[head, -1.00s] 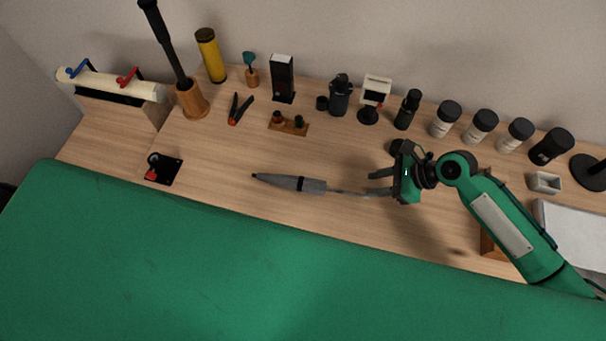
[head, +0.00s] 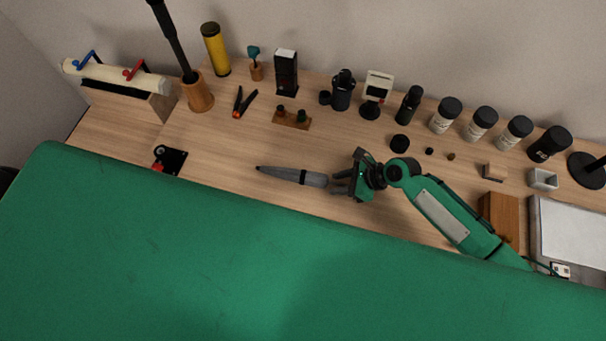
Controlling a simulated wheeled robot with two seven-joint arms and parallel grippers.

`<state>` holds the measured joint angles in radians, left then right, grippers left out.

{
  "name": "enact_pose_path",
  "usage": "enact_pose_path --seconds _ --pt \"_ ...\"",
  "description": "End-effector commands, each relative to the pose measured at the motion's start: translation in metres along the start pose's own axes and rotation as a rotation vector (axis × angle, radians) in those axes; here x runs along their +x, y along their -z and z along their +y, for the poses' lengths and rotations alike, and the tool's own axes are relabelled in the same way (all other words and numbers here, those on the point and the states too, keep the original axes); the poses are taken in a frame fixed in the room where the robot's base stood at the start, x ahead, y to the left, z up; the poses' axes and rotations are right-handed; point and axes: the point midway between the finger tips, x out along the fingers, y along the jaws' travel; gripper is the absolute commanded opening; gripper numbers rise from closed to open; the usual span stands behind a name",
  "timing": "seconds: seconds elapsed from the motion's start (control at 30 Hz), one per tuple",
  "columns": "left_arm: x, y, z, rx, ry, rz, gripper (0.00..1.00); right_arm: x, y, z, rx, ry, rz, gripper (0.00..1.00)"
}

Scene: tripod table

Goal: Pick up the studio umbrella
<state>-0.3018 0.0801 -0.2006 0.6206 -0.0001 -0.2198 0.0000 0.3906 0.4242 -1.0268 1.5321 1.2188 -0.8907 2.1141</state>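The studio umbrella (head: 292,175) lies folded on the wooden table, grey with a dark band and a dark pointed tip at its left end. Its thin shaft, at the right end, is now largely hidden by my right gripper. My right gripper (head: 340,181) comes in from the right, with its fingers pointing left at the right end of the folded canopy. The fingers look apart, one on each side of the shaft line. Whether they touch the shaft cannot be seen. My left gripper is not in view.
A row of bottles and jars (head: 480,123) stands along the back. A small wooden block with dark knobs (head: 291,120) and orange-handled pliers (head: 243,104) lie behind the umbrella. A wooden box (head: 498,218) stands at the right. A black pad (head: 171,160) lies at the left.

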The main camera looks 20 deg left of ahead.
Motion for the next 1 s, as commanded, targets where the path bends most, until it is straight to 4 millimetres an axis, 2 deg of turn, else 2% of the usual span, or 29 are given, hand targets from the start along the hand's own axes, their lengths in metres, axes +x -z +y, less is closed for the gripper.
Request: enact_pose_path --seconds 0.13,0.17,0.3,0.33,0.77,1.0 --pt "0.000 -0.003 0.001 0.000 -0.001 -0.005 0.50 0.000 0.000 0.000 0.000 0.001 0.000 0.34" --pt "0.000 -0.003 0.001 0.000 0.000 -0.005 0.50 0.000 0.000 0.000 0.000 0.001 0.000 0.30" --pt "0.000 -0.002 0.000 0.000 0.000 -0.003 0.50 0.000 0.000 0.000 0.000 0.001 0.000 0.03" --pt "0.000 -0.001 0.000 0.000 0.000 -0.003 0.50 -0.001 0.000 0.000 0.000 0.001 0.000 0.00" --pt "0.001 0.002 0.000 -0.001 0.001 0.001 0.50 -0.004 -0.003 -0.001 -0.001 0.001 -0.001 0.00" --pt "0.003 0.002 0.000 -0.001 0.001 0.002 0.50 -0.026 -0.026 -0.001 -0.005 0.002 -0.002 0.00"
